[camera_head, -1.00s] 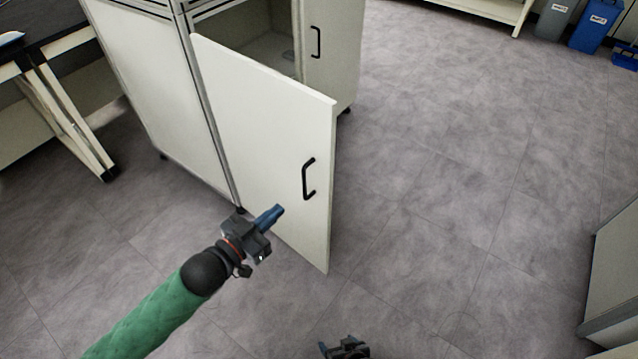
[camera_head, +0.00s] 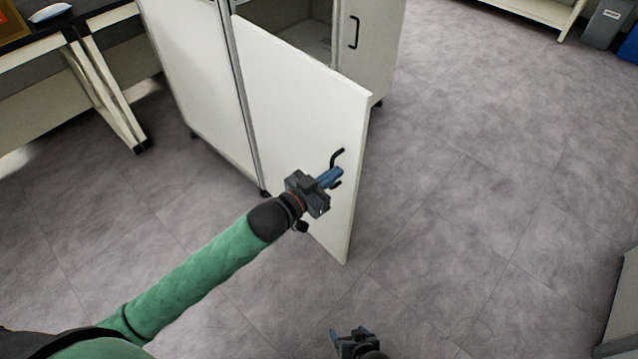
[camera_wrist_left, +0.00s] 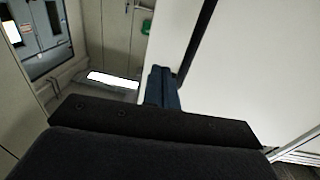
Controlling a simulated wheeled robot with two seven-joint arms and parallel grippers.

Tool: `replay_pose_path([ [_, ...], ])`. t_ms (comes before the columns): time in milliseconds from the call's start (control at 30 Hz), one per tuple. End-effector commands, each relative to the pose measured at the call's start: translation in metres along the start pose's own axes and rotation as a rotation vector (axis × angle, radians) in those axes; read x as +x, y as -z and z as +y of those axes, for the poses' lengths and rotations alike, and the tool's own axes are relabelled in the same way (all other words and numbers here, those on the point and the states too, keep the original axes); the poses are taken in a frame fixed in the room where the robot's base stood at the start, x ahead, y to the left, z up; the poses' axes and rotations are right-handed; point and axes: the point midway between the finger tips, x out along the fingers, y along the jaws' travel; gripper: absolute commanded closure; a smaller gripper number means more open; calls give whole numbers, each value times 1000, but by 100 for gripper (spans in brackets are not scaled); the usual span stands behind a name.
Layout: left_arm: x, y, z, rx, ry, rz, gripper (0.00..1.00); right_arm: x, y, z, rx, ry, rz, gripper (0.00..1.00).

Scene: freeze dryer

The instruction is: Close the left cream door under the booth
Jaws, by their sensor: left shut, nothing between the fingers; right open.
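The left cream door (camera_head: 290,95) under the booth stands swung wide open from its hinge edge at the cabinet's near corner. Its outer face with a black handle (camera_head: 338,156) is toward me. My left gripper (camera_head: 332,178) is shut and empty, its blue fingers in front of the handle and partly covering it. I cannot tell whether they touch the door. In the left wrist view the shut fingers (camera_wrist_left: 161,88) lie in front of a pale panel (camera_wrist_left: 245,75). My right gripper (camera_head: 350,338) is open and empty at the bottom edge of the head view.
The cabinet's other cream door (camera_head: 372,45) has a black handle and stands beside the open interior (camera_head: 300,30). A dark-topped bench (camera_head: 75,20) is at the upper left. Grey floor (camera_head: 480,190) is clear to the right. A grey bin (camera_head: 606,22) stands far right.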

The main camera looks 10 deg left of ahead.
Motion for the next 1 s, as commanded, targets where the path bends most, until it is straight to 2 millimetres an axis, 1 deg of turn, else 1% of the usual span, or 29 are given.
replay_pose_path([
  [33, 7, 0, 0, 0, 0, 0, 100, 0, 0, 0, 0, 0, 0, 24],
  [100, 15, 0, 0, 1, 0, 0, 100, -1, 0, 0, 0, 0, -1, 24],
  [300, 30, 0, 0, 0, 1, -1, 100, -1, 0, 0, 0, 0, -1, 24],
  [833, 34, 0, 0, 0, 2, -1, 100, -1, 0, 1, 0, -1, -3, 24],
  [1000, 42, 0, 0, -1, 14, 0, 100, -2, 0, 0, 0, -1, -3, 24],
])
